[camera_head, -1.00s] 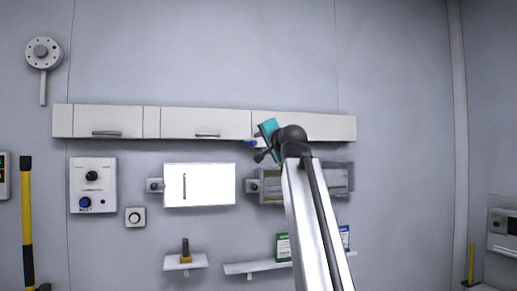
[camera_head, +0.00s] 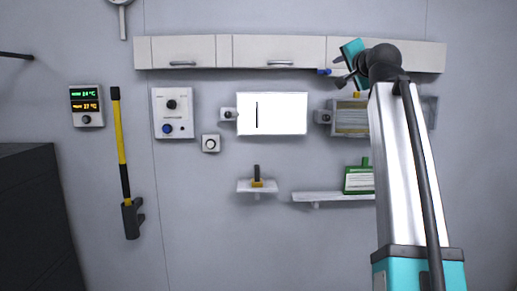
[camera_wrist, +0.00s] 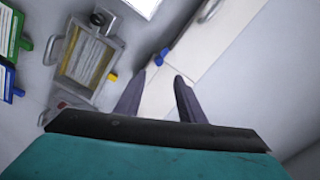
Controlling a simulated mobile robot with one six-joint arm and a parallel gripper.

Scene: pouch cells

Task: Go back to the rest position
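My gripper (camera_head: 340,83) is at the upper right of the head view, in front of the wall below the white cabinets. In the wrist view, the two dark fingers of my gripper (camera_wrist: 160,80) stand apart with nothing between them. My grey and teal arm rises at the right of the head view. No pouch cell can be made out in either view.
White wall cabinets (camera_head: 280,51) run above a bright panel (camera_head: 272,114). A framed grey unit (camera_head: 352,117) is partly behind my arm; it also shows in the wrist view (camera_wrist: 87,55). A shelf (camera_head: 330,197) holds a green-edged card (camera_head: 359,181). A dark block (camera_head: 35,220) stands left.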

